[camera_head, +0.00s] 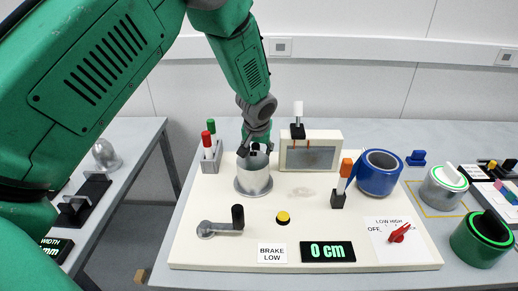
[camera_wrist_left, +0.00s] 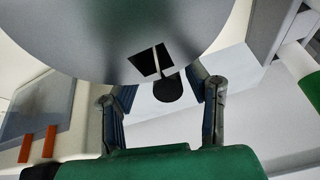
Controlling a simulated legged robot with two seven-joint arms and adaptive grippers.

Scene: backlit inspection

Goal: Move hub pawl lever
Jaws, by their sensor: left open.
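A grey metal hub (camera_head: 253,181) stands on a flanged base on the white panel (camera_head: 330,210), left of centre. My left gripper (camera_head: 255,150) reaches down from above to the hub's top. In the left wrist view the hub's rounded grey body (camera_wrist_left: 130,35) fills the top, with a dark slot (camera_wrist_left: 143,64) in it. A black rounded knob (camera_wrist_left: 168,89) on a thin pale stem sits in front of it, probably the pawl lever. My left gripper (camera_wrist_left: 164,100) is open, its fingers on either side of the knob. I cannot tell whether they touch it.
A box with a grey screen (camera_head: 310,157) and an orange-tipped lever (camera_head: 343,183) stand right of the hub. A red-and-green handle holder (camera_head: 210,155) stands left. In front are a crank (camera_head: 222,227), yellow button (camera_head: 283,217), "0 cm" display (camera_head: 327,251) and red selector (camera_head: 399,233).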

